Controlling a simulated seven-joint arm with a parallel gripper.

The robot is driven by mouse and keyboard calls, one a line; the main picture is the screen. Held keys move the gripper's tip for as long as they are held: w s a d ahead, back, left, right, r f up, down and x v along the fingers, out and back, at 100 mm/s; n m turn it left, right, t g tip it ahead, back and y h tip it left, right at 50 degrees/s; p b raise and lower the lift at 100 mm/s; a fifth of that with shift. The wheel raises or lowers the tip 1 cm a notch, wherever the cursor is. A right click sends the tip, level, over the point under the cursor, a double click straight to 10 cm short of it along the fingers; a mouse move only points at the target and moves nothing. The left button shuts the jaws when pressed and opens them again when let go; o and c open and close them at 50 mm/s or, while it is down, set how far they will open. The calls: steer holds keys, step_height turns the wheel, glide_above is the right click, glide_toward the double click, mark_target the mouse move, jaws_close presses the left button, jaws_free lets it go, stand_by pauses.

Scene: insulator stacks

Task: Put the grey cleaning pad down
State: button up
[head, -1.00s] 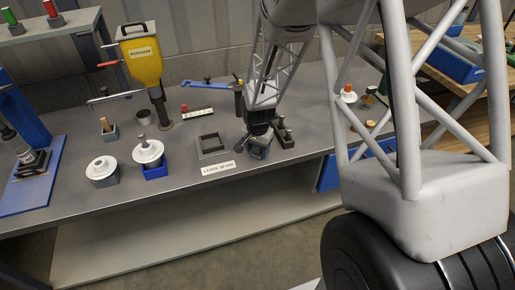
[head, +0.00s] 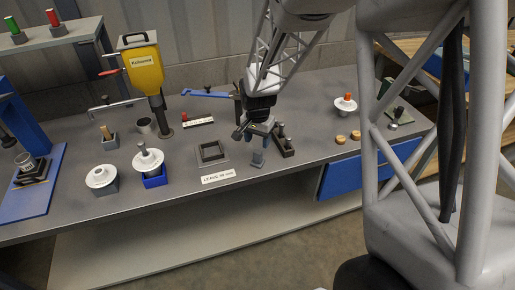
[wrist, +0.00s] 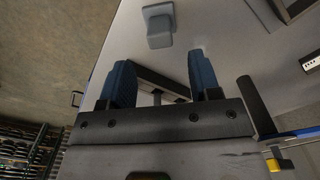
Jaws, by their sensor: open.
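The grey cleaning pad (head: 257,159), a small blue-grey block with a raised grip, rests on the bench between the square dark frame and the dark peg holder. It also shows in the wrist view (wrist: 158,28), beyond the fingertips and apart from them. My gripper (head: 255,131) is open and empty just above and behind the pad. Its two blue fingers stand wide apart in the wrist view (wrist: 160,82), with nothing between them but more distant bench items.
The square dark frame (head: 224,154) and a white label (head: 218,177) lie left of the pad. The dark peg holder (head: 288,150) stands close on its right. Two white insulators (head: 101,176) (head: 149,160) stand further left.

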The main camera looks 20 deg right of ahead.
mark_target(258, 152)
steer(key=shift+r, duration=1.75)
steer(key=shift+s+r, duration=0.1)
steer(key=s+a+r+n+t, duration=0.1)
steer(key=s+r+n, duration=0.2)
steer(key=s+r, duration=0.3)
steer(key=s+a+r+n, duration=0.2)
steer(key=s+r, duration=0.4)
steer(key=s, duration=0.7)
steer(key=s+a+r+n+t, duration=0.1)
steer(key=s+r+n, duration=0.2)
steer(key=s, duration=0.7)
step_height(258, 152, up, 3)
steer(key=shift+a+f+n+t, duration=0.1)
steer(key=shift+a+n+t, duration=0.2)
steer(key=shift+n, duration=0.1)
steer(key=shift+o, duration=0.4)
